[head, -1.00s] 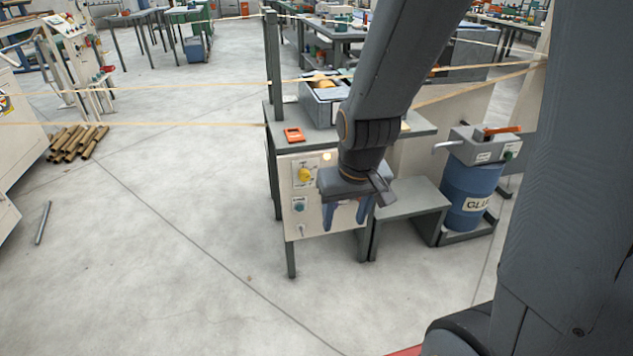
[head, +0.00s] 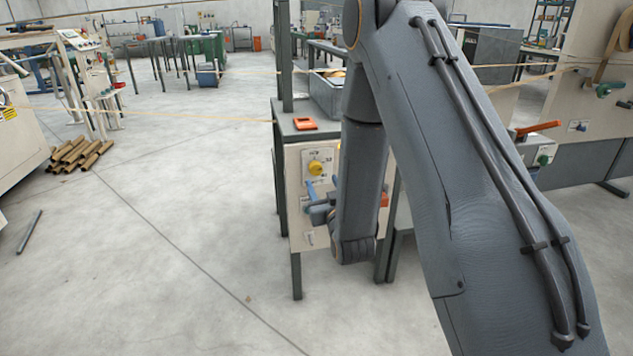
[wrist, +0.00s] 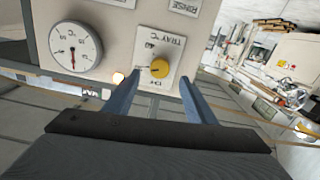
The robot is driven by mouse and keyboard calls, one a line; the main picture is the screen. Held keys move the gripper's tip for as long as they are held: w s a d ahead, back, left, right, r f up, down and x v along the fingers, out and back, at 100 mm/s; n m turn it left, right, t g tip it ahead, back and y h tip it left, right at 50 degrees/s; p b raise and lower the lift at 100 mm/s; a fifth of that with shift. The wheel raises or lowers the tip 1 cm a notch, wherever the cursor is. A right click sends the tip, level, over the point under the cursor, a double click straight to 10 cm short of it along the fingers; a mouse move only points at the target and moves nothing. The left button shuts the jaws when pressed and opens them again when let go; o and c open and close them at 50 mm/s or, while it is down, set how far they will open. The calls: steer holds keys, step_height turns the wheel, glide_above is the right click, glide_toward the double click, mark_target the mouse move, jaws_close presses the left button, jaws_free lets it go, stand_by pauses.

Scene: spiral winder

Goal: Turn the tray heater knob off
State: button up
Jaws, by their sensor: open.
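The yellow tray heater knob (head: 316,168) sits on a white plate on the cream front panel (head: 295,200) of a grey bench. In the wrist view the knob (wrist: 159,69) shows beyond the fingertips, between their lines, beside a "TRAY °C" label. A small dark mark lies at its left edge; I cannot tell its setting surely. My gripper (head: 323,187) is open, its blue fingers pointing up just below the knob in the head view. The two fingers (wrist: 158,90) appear apart and empty in the wrist view. I see no contact with the knob.
A round dial gauge (wrist: 75,48) and a glowing lamp (wrist: 118,78) are near the knob in the wrist view. Stretched tan strips (head: 150,117) cross the area.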

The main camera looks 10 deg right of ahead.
mark_target(317, 171)
steer(key=w+b, duration=0.1)
steer(key=w, duration=0.6)
steer(key=shift+w, duration=0.35)
steer(key=c, duration=1)
